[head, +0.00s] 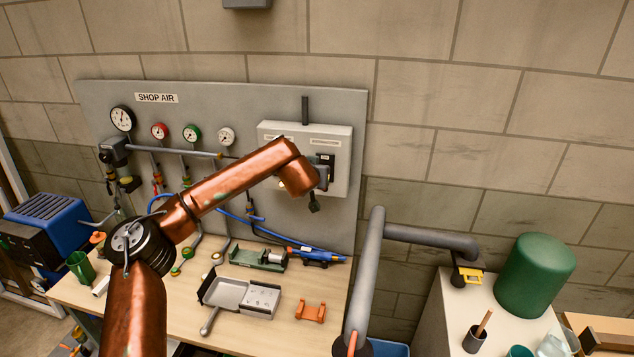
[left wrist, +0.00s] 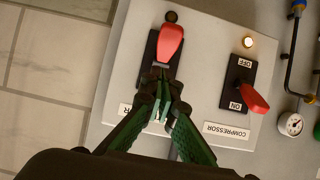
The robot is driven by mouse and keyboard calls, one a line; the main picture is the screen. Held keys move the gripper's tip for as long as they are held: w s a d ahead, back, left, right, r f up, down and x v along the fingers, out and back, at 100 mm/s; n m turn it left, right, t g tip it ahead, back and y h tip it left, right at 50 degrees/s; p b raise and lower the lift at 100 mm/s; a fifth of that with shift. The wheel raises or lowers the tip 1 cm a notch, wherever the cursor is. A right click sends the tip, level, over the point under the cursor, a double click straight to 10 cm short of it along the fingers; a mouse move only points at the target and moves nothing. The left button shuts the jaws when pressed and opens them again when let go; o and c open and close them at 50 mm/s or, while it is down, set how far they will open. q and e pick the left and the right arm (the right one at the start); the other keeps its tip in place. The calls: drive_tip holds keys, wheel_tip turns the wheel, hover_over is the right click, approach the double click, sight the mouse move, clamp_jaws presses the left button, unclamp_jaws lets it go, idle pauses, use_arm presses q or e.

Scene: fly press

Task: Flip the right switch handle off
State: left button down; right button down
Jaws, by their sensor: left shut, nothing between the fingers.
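The grey switch box (head: 342,133) hangs on the panel. The left wrist view is upside down, so the right switch is at picture left there. Its red handle (left wrist: 170,43) points to the picture top, the end that reads OFF on the other switch, and the lamp (left wrist: 171,17) beyond it is dark. My left gripper (head: 314,206) is shut and empty. In the left wrist view, its green fingertips (left wrist: 163,78) are over the near part of that switch's black plate, just below the handle; contact is unclear. My right gripper (head: 467,276), yellow, is far from the box, its jaws unclear.
The compressor switch's red handle (left wrist: 254,99) is at its ON end, with a lit lamp (left wrist: 248,42). Gauges (head: 123,118) and valves line the panel's left. The bench (head: 185,318) holds a tray (head: 227,293). A green cylinder (head: 536,275) stands at right.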

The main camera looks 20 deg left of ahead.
use_arm(q)
drive_tip(key=s+d+b, duration=0.1)
drive_tip(key=s+b, duration=0.1)
drive_tip(key=s, duration=0.9)
drive_tip(key=shift+d+f, duration=0.2)
drive_tip(key=shift+f, duration=0.1)
drive_tip(key=shift+s, duration=0.15)
